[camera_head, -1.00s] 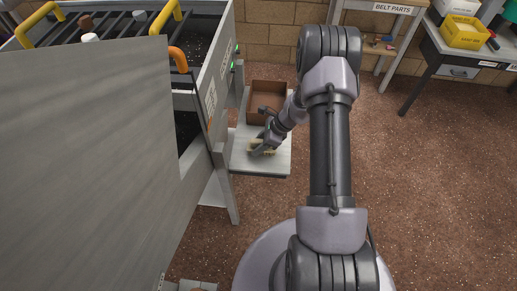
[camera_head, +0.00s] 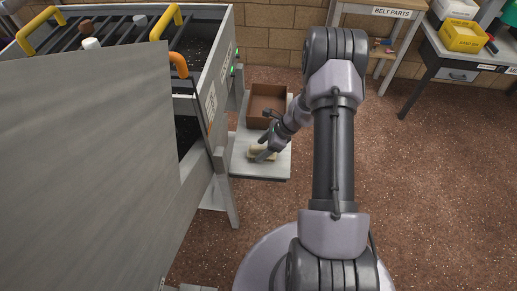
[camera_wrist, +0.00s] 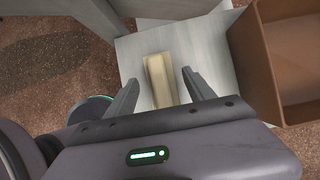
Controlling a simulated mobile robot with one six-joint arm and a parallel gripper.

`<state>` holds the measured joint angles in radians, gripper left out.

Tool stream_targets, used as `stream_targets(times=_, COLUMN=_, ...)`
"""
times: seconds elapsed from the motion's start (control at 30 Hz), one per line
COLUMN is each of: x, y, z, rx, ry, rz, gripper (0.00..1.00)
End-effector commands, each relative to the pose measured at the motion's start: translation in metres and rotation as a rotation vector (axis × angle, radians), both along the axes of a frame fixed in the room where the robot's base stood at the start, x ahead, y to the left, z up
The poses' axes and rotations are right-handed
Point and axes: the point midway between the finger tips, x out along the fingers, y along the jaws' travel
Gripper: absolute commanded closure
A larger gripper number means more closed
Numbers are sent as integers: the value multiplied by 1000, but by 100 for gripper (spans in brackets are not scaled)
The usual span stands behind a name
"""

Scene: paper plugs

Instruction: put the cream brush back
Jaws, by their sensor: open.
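The cream brush (camera_wrist: 158,80) lies on the pale grey shelf (camera_wrist: 205,62) beside the machine. In the wrist view it lies between the two spread fingers of my gripper (camera_wrist: 157,92), with a gap to the right finger; its near end is hidden behind my gripper body. In the head view the brush (camera_head: 258,153) shows as a small cream block, partly covered by my gripper (camera_head: 261,150). My gripper is open. I cannot tell its exact height above the brush.
A brown open box (camera_head: 267,104) stands at the back of the shelf, just right of my gripper in the wrist view (camera_wrist: 296,70). The grey machine (camera_head: 215,90) with yellow handles stands left. A bench marked BELT PARTS (camera_head: 392,12) is far back. The right floor is clear.

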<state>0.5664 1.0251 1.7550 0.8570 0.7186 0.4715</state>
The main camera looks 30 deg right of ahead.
Motion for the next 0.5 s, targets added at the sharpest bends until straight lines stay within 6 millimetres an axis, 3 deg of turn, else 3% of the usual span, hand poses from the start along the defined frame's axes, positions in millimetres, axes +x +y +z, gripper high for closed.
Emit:
stream_targets(times=0.03, x=-3, y=-8, z=22, rx=-2, ry=-2, rz=-3, gripper=38)
stream_targets(times=0.1, x=-9, y=-16, z=40, rx=-2, ry=-3, rz=-3, gripper=38)
stream_targets(times=0.33, x=-23, y=-35, z=77, rx=-1, ry=-2, rz=0, gripper=38)
stream_targets(times=0.43, x=-22, y=-34, z=93, rx=-14, ry=-16, rz=28, gripper=38)
stream_targets(times=0.5, x=-16, y=-21, z=128, rx=-60, ry=-59, rz=122, gripper=38)
